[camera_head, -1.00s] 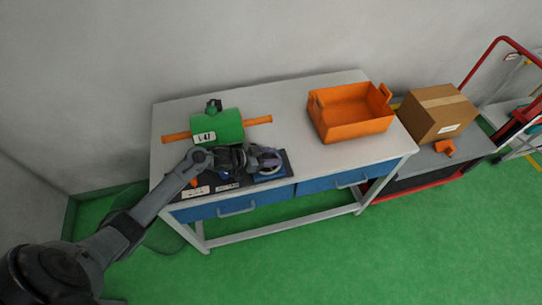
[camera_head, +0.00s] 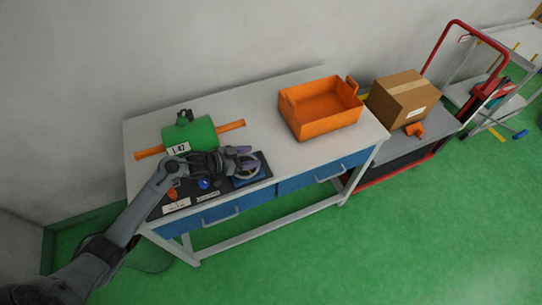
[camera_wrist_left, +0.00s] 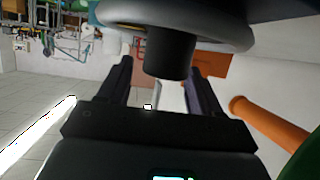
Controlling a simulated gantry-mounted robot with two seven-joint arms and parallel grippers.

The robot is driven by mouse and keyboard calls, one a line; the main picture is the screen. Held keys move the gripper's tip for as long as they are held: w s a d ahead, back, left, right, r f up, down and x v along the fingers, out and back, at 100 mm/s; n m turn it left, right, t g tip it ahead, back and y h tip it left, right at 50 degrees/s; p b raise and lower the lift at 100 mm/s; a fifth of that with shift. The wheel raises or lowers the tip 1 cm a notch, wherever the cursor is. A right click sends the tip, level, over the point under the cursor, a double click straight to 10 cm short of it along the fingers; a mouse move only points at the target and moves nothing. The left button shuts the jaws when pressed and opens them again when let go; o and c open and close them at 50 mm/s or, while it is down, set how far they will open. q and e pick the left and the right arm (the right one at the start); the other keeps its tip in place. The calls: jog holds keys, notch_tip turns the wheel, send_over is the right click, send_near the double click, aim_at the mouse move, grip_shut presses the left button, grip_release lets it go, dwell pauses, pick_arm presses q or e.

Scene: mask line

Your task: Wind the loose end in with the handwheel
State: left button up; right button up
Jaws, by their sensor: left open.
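A green drum-shaped unit (camera_head: 189,135) labelled L-47 sits at the left of the table, with orange bars (camera_head: 230,126) sticking out on both sides. The pale ring of the handwheel (camera_head: 247,174) shows on a blue base at the right end of a dark mat. My left gripper (camera_head: 243,157) is over the handwheel and partly hides it. In the left wrist view, the handwheel's grey rim (camera_wrist_left: 210,38) is close, and a dark cylindrical part (camera_wrist_left: 168,58) stands between the open fingers (camera_wrist_left: 160,85). Contact cannot be told. I cannot make out a loose end.
On the dark mat lie a small orange piece (camera_head: 172,194), a blue knob (camera_head: 204,184) and white labels. An orange crate (camera_head: 325,122) stands on the table's right. A cardboard box (camera_head: 403,97) sits on a low cart beyond. The table middle is clear.

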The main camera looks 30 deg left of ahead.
pick_arm(q)
notch_tip(320, 180, up, 2)
jog(key=shift+r, duration=0.1)
jog(key=d+r+p, duration=0.1)
jog(key=d+r, duration=0.5)
jog(key=d, duration=0.5)
jog(key=shift+d+r, duration=0.35)
jog(key=shift+s, duration=0.1)
